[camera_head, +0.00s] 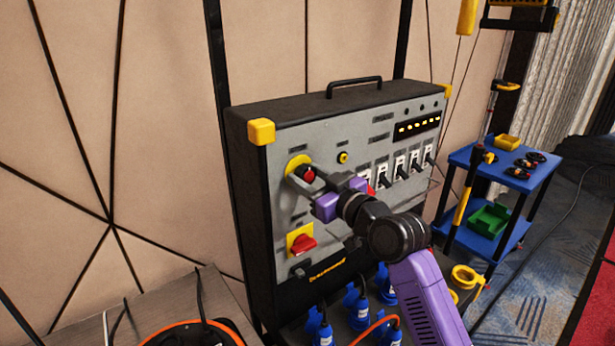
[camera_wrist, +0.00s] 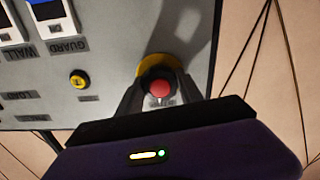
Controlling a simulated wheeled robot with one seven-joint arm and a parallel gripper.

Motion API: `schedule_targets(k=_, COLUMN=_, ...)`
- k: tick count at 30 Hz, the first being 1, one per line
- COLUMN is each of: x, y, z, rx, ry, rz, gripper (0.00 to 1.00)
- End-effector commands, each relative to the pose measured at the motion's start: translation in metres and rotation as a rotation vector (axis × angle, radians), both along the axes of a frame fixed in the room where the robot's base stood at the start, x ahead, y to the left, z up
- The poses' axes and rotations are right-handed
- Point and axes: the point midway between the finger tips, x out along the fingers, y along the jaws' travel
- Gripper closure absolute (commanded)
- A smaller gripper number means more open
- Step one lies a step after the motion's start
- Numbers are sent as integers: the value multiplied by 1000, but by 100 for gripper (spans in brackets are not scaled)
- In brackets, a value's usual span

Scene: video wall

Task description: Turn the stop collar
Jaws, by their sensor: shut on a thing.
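The stop button's red cap (camera_head: 309,174) sits at the upper left of the grey panel, in front of a yellow round plate (camera_head: 296,162). In the wrist view the red cap (camera_wrist: 160,88) is ringed by a dark collar (camera_wrist: 160,73) on the yellow plate (camera_wrist: 157,59). My gripper (camera_head: 305,181) reaches in from the right. In the wrist view my gripper's (camera_wrist: 159,95) dark fingers stand on both sides of the collar and are shut on it. The finger contact is partly in shadow.
A red rotary switch (camera_head: 302,244) on a yellow plate lies below. A small yellow button (camera_head: 343,157) and several white switches are to the right. A blue cart (camera_head: 490,170) stands at right.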

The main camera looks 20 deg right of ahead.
Motion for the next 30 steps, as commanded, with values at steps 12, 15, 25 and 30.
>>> schedule_targets(k=12, x=0, y=1, z=1, rx=316, ry=103, rz=2, gripper=97)
schedule_targets(k=15, x=0, y=1, z=1, rx=386, ry=125, rz=1, gripper=97)
schedule_targets(k=25, x=0, y=0, z=1, rx=548, ry=177, rz=1, gripper=97)
schedule_targets(k=30, x=0, y=0, z=1, rx=583, ry=188, rz=0, gripper=97)
